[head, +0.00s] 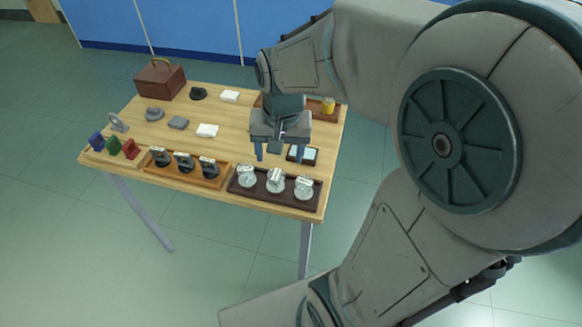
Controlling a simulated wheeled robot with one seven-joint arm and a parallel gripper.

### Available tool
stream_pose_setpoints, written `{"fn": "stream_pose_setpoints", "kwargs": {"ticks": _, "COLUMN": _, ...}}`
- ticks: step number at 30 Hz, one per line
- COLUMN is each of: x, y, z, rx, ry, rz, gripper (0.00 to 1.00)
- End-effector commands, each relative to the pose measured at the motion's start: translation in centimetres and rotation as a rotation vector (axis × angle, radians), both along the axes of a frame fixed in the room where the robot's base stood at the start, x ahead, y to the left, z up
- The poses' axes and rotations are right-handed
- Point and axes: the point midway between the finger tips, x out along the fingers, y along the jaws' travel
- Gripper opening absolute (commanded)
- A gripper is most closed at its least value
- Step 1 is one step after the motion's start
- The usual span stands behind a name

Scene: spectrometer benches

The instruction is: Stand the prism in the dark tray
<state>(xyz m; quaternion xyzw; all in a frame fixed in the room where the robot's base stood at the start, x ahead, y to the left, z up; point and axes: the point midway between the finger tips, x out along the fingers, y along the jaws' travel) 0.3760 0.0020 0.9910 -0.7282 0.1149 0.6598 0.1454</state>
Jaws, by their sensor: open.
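No prism can be made out for certain. A small dark, square holder (313,163) with pale bluish glassy faces lies right of my gripper; whether these are a prism is too small to tell. A dark brown tray (238,194) stands at the table's front right corner, with several silvery round pieces (275,184) in a row in it. My gripper (273,156) is open and points down above the table, behind the dark tray in the picture. Nothing shows between its two fingers. My wrist and hand hide part of the table behind them.
On the wooden table (150,112), an orange-brown tray (217,183) holds black mounts, and coloured pieces (113,146) stand at front left. A brown box (160,80), grey, black and white blocks, and a back tray with a yellow cylinder (328,105) stand farther back.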

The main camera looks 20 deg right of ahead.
Motion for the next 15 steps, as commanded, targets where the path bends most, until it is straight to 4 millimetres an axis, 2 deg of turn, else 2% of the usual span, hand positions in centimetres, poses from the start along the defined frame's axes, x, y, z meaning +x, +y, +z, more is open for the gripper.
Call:
{"fn": "stream_pose_setpoints", "kwargs": {"ticks": 1, "x": -1.4, "y": 0.0, "z": 0.8, "rx": -0.006, "ry": -0.030, "rz": 0.050, "gripper": 0.64}}
{"fn": "stream_pose_setpoints", "kwargs": {"ticks": 6, "x": -5.2, "y": 0.0, "z": 2.0, "rx": -0.043, "ry": -0.100, "rz": 0.216, "gripper": 0.64}}
{"fn": "stream_pose_setpoints", "kwargs": {"ticks": 10, "x": -7.1, "y": -0.1, "z": 2.3, "rx": -0.071, "ry": -0.132, "rz": 0.298, "gripper": 0.64}}
{"fn": "stream_pose_setpoints", "kwargs": {"ticks": 15, "x": -8.0, "y": -0.2, "z": 2.3, "rx": -0.088, "ry": -0.146, "rz": 0.342, "gripper": 0.64}}
